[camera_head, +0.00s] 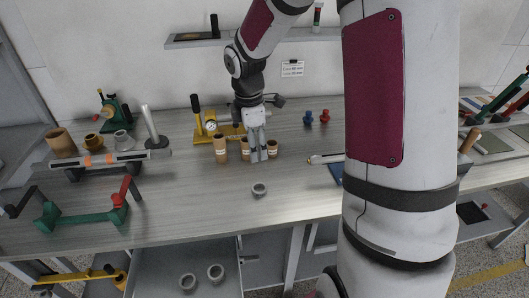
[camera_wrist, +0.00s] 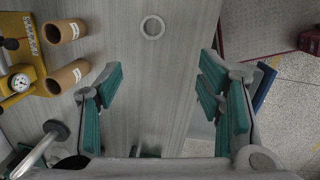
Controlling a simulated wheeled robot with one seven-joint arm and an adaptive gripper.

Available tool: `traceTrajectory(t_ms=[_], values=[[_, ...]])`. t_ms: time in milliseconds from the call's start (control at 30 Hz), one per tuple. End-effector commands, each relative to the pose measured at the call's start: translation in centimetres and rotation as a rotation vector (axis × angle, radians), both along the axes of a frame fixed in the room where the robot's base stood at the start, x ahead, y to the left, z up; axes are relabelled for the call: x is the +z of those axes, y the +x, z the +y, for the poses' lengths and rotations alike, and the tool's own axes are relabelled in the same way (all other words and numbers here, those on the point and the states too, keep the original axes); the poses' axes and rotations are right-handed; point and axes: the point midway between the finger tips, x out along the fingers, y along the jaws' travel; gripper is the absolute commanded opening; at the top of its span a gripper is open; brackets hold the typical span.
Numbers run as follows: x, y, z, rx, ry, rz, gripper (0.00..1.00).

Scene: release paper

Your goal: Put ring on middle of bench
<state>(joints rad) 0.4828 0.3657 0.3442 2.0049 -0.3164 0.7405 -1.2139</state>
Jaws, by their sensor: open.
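A small grey ring (camera_head: 259,189) lies flat on the bench (camera_head: 190,210), near the middle of its front part. It also shows at the top centre of the wrist view (camera_wrist: 152,27). My gripper (camera_head: 258,157) points down over the bench, behind the ring in the head view and apart from it. In the wrist view its green-padded fingers (camera_wrist: 162,100) are spread wide with nothing between them. Two more grey rings (camera_head: 187,282) (camera_head: 216,272) are in the open drawer (camera_head: 160,260) below the bench's front edge.
Several brown labelled tubes (camera_head: 221,150) stand close beside my gripper, with a yellow gauge device (camera_head: 212,126) behind. A grey clamp bar (camera_head: 100,160) and green-red tool (camera_head: 85,217) occupy the left. Bench around the ring is clear. Two small knobs (camera_head: 308,117) (camera_head: 325,117) stand behind.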

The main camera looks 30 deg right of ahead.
Motion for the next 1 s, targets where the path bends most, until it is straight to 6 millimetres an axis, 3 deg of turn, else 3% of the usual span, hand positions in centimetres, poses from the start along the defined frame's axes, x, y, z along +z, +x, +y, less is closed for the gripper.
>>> traceTrajectory(t_ms=[33, 200, 500, 800, 1000], values=[[2.3, -0.9, 0.8, -0.060, -0.019, -0.033, 0.61], [8.0, -4.6, 3.1, -0.301, -0.030, -0.135, 0.61], [15.0, -12.6, 7.1, -0.726, 0.082, -0.326, 0.61], [17.6, -20.3, 10.2, -1.093, 0.327, -0.434, 0.61], [17.8, -22.6, 11.0, -1.205, 0.424, -0.437, 0.61]])
